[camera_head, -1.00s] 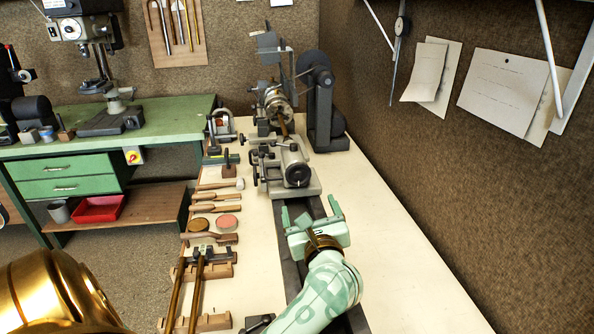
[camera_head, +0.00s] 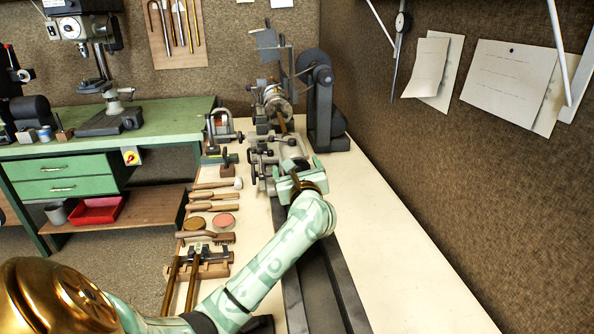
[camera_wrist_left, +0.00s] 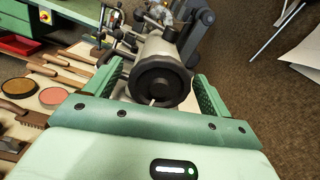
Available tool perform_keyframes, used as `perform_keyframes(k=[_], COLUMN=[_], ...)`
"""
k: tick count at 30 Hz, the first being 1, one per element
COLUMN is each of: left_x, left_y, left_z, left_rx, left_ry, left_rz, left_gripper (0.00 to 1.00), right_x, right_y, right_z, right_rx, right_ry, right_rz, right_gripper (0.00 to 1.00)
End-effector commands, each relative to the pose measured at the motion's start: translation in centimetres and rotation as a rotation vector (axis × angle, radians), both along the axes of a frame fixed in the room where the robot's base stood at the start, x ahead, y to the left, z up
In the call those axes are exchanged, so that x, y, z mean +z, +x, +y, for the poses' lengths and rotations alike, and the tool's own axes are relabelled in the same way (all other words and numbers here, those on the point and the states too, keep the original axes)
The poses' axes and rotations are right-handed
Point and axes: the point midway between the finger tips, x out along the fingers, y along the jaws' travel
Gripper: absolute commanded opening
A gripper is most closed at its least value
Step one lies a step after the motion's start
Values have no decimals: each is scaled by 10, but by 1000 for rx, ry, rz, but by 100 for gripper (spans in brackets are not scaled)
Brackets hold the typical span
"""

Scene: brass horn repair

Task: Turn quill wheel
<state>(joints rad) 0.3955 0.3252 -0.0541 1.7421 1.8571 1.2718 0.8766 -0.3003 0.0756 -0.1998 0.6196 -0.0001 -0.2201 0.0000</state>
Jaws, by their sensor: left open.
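The quill wheel (camera_wrist_left: 160,82) is a dark round handwheel with a hub and a small light handle, on the near end of the grey tailstock (camera_wrist_left: 156,47). In the left wrist view it lies between the two green fingers of my left gripper (camera_wrist_left: 157,92), which is open. One finger is on each side of the wheel; I cannot tell whether either touches the rim. In the head view my left gripper (camera_head: 298,165) is at the near end of the tailstock and mostly hides the wheel. My right gripper is not in view.
The lathe bed (camera_head: 318,285) runs towards me along the pale bench (camera_head: 390,240). Left of it lie mallets, brushes, a pink disc (camera_head: 223,222) and a wooden rack (camera_head: 208,264). Bench right of the lathe is clear.

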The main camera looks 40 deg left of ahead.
Motion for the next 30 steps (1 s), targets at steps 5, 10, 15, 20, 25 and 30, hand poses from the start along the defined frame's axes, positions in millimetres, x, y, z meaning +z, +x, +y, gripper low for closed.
perform_keyframes(k=[5, 10, 15, 20, 25, 30], left_x=[0, 0, 1, 3, 4, 5], left_y=[0, 0, 0, 0, 0, 0], left_z=[0, 0, -1, -1, -1, -2], left_rx=[0, 0, 0, -1, -1, -2], left_ry=[0, 0, 11, 45, 114, 208], left_rz=[0, 0, 13, 56, 144, 263], left_gripper=[52, 38, 38, 38, 38, 38], right_x=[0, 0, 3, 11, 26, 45], right_y=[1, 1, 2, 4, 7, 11], right_z=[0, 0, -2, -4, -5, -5], right_rx=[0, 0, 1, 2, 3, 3], right_ry=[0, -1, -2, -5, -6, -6], right_rz=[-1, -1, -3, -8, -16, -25], right_gripper=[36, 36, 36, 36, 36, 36])
